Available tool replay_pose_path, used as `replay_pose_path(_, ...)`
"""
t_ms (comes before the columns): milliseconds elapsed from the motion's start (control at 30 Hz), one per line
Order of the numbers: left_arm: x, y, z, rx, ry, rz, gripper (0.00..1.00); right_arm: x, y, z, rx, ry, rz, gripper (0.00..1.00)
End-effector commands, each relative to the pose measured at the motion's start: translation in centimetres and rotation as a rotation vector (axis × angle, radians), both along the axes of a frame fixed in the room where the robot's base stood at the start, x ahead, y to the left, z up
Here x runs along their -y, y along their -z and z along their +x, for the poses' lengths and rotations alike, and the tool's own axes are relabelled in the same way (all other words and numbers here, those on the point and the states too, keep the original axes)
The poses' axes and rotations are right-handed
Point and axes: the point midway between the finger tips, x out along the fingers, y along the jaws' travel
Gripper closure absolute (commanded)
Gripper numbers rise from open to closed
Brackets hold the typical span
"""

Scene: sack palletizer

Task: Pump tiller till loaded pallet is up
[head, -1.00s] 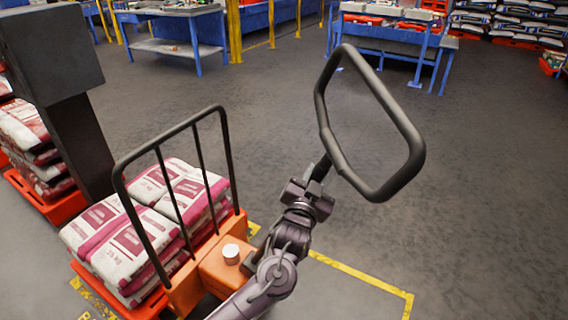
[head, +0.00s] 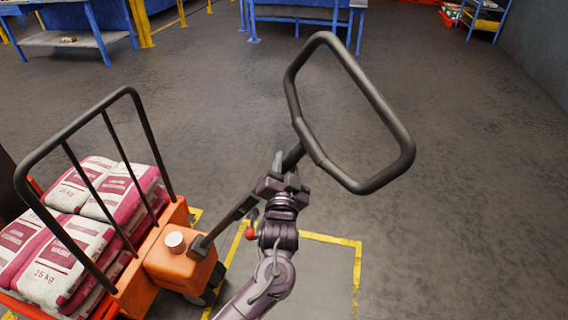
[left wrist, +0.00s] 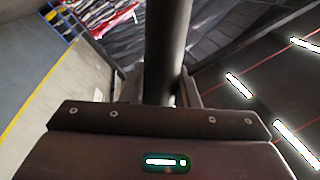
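The pallet truck's tiller is a black shaft (head: 227,220) that slopes up to the right from the orange pump body (head: 180,262), ending in a large black loop handle (head: 405,140). My left gripper (head: 284,172) is on the shaft just below the loop. In the left wrist view the shaft (left wrist: 168,45) runs between the two fingers, which appear closed on it. White and magenta sacks (head: 65,255) lie on the red-orange pallet (head: 30,306) at the lower left. The pallet's underside and its height above the floor are hidden. My right gripper is out of view.
A black tube frame (head: 75,148) stands between sacks and tiller. Yellow floor lines (head: 330,239) mark a bay beside the truck. A blue table (head: 75,38) stands at the far left, another (head: 300,14) at the back. The floor right of the tiller is clear.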

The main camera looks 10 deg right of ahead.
Motion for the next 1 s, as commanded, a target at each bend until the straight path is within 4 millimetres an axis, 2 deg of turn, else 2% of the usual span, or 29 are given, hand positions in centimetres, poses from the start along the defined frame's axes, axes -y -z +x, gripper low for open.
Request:
replay_pose_path(33,0.2,0.4,-0.2,-0.008,0.006,0.004,0.67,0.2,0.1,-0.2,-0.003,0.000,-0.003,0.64)
replay_pose_path(133,0.2,0.4,-0.1,-0.008,0.005,0.004,0.53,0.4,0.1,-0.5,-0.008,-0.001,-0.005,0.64)
replay_pose_path(567,0.2,0.5,-0.6,-0.008,0.007,0.002,0.53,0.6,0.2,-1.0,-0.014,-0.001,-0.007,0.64)
replay_pose_path(1000,-1.3,1.1,-6.9,-0.006,0.004,-0.001,0.53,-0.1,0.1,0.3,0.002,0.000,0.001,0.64)
